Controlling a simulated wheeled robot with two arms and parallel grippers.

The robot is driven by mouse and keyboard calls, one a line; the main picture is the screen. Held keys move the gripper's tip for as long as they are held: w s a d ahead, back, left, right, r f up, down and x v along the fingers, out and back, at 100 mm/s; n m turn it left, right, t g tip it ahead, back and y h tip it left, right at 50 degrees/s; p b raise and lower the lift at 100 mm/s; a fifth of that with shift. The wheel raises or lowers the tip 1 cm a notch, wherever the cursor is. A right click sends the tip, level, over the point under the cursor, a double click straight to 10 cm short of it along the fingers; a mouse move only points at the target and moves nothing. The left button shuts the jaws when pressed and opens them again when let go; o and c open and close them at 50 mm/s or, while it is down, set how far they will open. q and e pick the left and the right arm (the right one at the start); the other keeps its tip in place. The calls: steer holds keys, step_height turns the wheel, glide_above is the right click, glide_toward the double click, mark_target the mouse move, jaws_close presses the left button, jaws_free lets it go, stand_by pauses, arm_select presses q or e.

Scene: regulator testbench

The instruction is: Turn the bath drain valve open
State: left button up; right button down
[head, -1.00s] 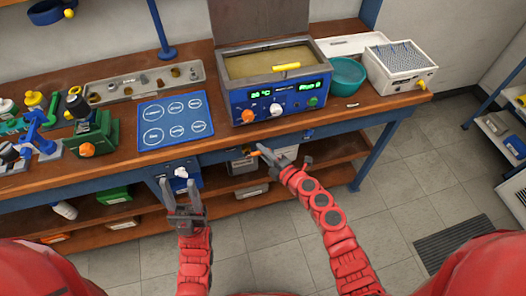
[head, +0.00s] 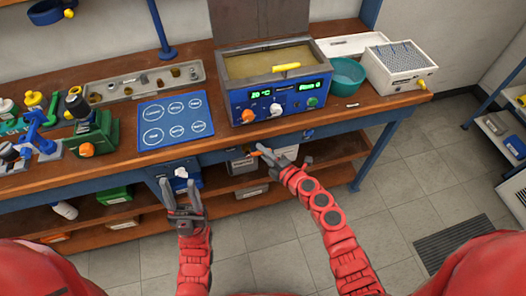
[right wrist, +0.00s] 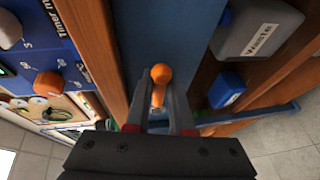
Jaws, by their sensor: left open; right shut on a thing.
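The bath (head: 240,104) is a blue box on the bench with an open top, yellowish liquid, green displays and several knobs. The drain valve's orange handle (head: 256,153) is at the bench's front edge below the bath. In the right wrist view the orange handle (right wrist: 160,74) stands between the fingers of my right gripper (right wrist: 161,108). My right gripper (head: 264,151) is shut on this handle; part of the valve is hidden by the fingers. My left gripper (head: 184,200) is open and empty in front of the bench.
A teal bowl (head: 347,73) stands on the bench right of the bath, beside a white box (head: 400,68). A blue mat (head: 175,119) lies left of the bath. A bin labelled waste (right wrist: 257,30) is on the shelf below. The floor in front is clear.

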steer(key=shift+f, duration=0.1)
steer(key=shift+f+m+y+b, duration=0.35)
steer(key=shift+m+b, duration=0.15)
steer(key=shift+b, duration=0.4)
steer(key=f+m+b, duration=0.1)
steer(key=b, duration=0.1)
steer(key=f+m+t+y+b, duration=0.1)
steer(key=m+b, duration=0.1)
steer(key=shift+a+m, duration=0.2)
steer(key=shift+m, duration=0.1)
steer(key=shift+s+a+f+m+t+h+b, duration=0.4)
steer(key=shift+a+m+t+b, duration=0.6)
steer(key=shift+m, duration=1.5)
steer(key=shift+s+a+f+m+t+h+b, duration=0.15)
steer(key=shift+a+f+m+t+b, duration=0.35)
steer(key=shift+m+t+b, duration=1.45)
steer(key=shift+s+a+f+m+t+h+b, duration=0.25)
steer(key=shift+a+m+b, duration=0.6)
steer(key=shift+m, duration=2.2)
steer(key=shift+w+f, duration=0.1)
steer(key=shift+f, duration=0.05)
steer(key=c, duration=0.8)
jaws_free()
